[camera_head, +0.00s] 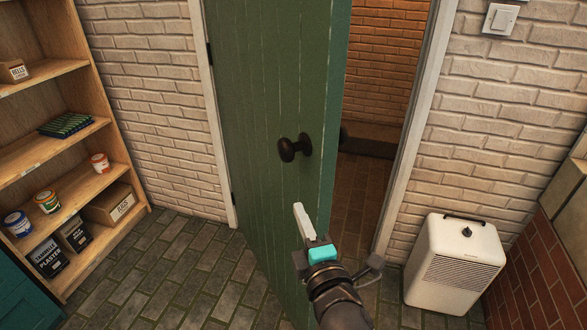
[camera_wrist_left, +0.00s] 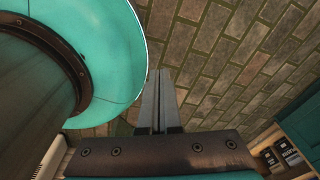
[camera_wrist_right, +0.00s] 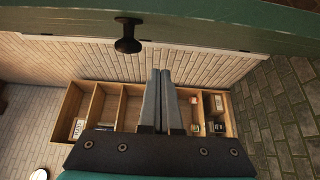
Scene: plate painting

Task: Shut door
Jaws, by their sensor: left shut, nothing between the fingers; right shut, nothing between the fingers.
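The green plank door (camera_head: 265,90) stands partly open, hinged on the left side of its white frame (camera_head: 418,120). A gap at its right edge shows a brick-walled room behind. A dark round knob (camera_head: 294,148) is on the near face. My right gripper (camera_head: 300,212) is shut and empty, below the knob near the door's free edge; I cannot tell whether it touches the door. In the right wrist view, the door (camera_wrist_right: 220,28) and a knob (camera_wrist_right: 127,35) lie beyond the shut fingers (camera_wrist_right: 160,75). My left gripper (camera_wrist_left: 158,75) is shut and empty above the floor.
A wooden shelf (camera_head: 122,115) with cans and boxes stands at the left. A white heater-like unit (camera_head: 453,265) stands on the floor right of the doorway. A light switch (camera_head: 500,19) is on the right wall. Tiled floor (camera_head: 190,265) is clear between shelf and door.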

